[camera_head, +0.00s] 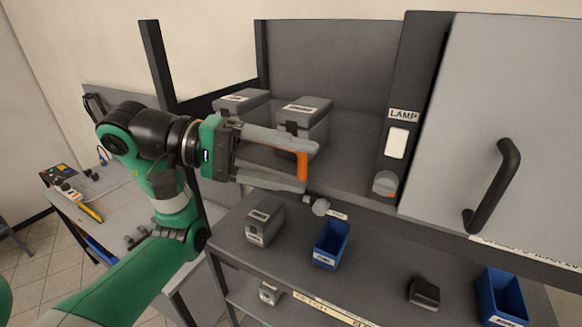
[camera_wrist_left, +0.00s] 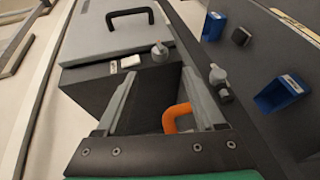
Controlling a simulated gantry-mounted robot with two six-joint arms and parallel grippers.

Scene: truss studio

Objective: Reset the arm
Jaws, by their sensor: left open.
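My left gripper (camera_head: 309,168) reaches in from the left on its green and black arm, in front of the grey shelf unit. Its two grey fingers are spread apart and point right. An orange handle-like piece (camera_head: 302,164) shows between the fingers; it also shows in the left wrist view (camera_wrist_left: 177,117). I cannot tell what it belongs to or whether the fingers touch it. The left gripper (camera_wrist_left: 160,75) looks open in the wrist view too. My right gripper is not in view.
A grey door with a black handle (camera_head: 495,186), a LAMP switch (camera_head: 397,143) and a knob (camera_head: 385,183) are at right. Grey boxes (camera_head: 302,118) stand behind the gripper. Blue bins (camera_head: 331,245) (camera_head: 499,296) and a dark block (camera_head: 424,292) sit on the lower shelf.

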